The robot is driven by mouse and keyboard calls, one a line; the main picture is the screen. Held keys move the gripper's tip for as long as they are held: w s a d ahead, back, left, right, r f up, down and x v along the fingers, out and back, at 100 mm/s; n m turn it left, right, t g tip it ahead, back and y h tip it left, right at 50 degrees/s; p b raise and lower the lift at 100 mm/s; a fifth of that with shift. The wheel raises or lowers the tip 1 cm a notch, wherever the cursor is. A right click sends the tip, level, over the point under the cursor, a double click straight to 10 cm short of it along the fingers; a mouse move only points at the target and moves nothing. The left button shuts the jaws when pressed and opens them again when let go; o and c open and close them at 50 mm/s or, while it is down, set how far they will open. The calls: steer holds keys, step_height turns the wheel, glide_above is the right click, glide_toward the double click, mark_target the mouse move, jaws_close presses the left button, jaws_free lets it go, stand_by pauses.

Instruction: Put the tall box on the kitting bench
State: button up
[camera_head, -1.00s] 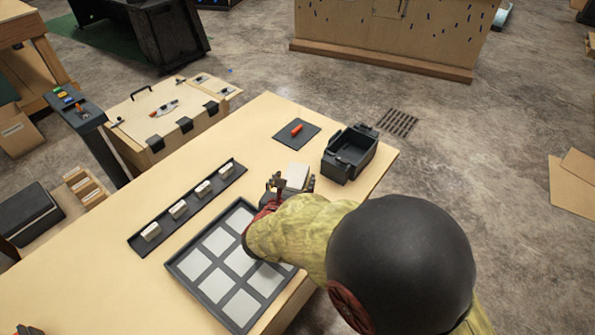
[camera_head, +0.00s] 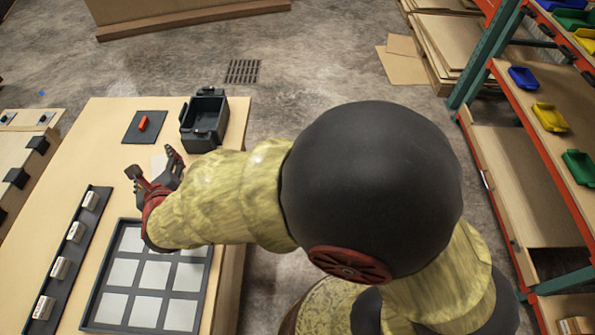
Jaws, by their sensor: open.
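A wooden-topped bench (camera_head: 85,145) fills the left of the head view; it may be the kitting bench. My gripper (camera_head: 153,164) is over its right part, fingers spread open and pointing toward the far side. A small pale flat-looking patch or object (camera_head: 158,161) shows just beyond and between the fingers, partly hidden by them. I cannot tell whether my gripper touches it. No thing that is clearly a tall box can be made out.
The bench carries a tray with pale squares (camera_head: 88,318), a dark strip with several small blocks (camera_head: 62,295), a dark bin (camera_head: 205,112) and a dark pad with a red piece (camera_head: 142,124). A shelf rack (camera_head: 487,85) with coloured bins stands at right. Floor between is open.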

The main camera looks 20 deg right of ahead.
steer(key=s+d+r+n+g+y, duration=0.35)
steer(key=d+r+n, duration=0.85)
steer(key=n, duration=0.4)
steer(key=s+d+f+n+g+h, duration=0.2)
steer(key=s+d+n+g+h, duration=0.2)
steer(key=s+d+n, duration=1)
steer(key=s+d+h, duration=0.1)
steer(key=s+d, duration=0.5)
steer(key=d, duration=0.3)
steer(key=shift+d+n+h, duration=0.3)
steer(key=shift+n+h, duration=0.05)
steer(key=shift+n, duration=0.05)
steer(key=shift+s+f, duration=0.1)
steer(key=shift+c, duration=0.9)
